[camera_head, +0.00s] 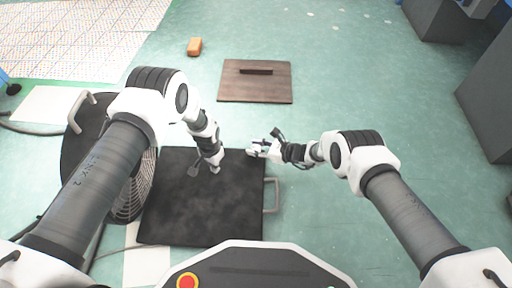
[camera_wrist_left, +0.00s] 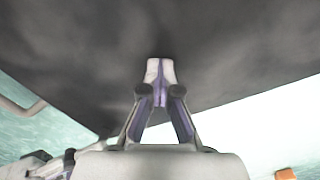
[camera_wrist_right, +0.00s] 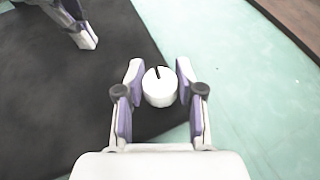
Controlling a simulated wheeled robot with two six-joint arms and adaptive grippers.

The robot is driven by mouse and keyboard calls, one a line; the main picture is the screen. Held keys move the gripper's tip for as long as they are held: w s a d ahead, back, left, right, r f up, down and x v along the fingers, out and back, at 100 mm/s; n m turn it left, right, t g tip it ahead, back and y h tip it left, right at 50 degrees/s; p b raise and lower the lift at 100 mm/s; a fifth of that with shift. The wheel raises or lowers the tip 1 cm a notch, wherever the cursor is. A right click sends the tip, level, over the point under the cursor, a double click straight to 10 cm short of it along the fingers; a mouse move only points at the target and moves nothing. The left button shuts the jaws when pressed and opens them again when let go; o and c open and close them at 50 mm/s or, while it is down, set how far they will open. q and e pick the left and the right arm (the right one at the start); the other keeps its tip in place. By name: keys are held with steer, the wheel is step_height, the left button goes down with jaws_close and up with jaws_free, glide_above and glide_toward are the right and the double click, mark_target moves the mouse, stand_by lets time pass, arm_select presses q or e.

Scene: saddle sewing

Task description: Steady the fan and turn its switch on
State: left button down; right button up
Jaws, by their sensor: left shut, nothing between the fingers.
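The fan (camera_head: 126,205) stands at the left in the head view, with a wire grille and a dark round body partly hidden behind my left arm. A flat black panel (camera_head: 190,222) with a grey side handle lies to its right. A white knob with a dark mark (camera_wrist_right: 159,90) shows in the right wrist view at the panel's edge. My right gripper (camera_head: 256,150) is open, with its fingers on both sides of the knob; contact is unclear. My left gripper (camera_head: 215,168) is shut and empty over the panel; it also shows in the left wrist view (camera_wrist_left: 160,70). Whether it touches the panel is unclear.
A brown wooden board (camera_head: 255,88) with a dark bar lies on the green floor beyond the panel. Grey cabinets (camera_head: 490,90) stand at the right. Cables run at the left; floor right of the panel is clear.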

jaws_close()
steer(key=shift+a+r+m+t, duration=0.1)
steer(key=shift+m+t, duration=0.2)
steer(key=shift+m+t+h, duration=0.7)
steer(key=shift+m+t, duration=0.2)
steer(key=shift+m+t+h, duration=1.4)
steer(key=shift+m+t, duration=0.1)
steer(key=shift+m, duration=0.2)
steer(key=o, duration=0.8)
jaws_free()
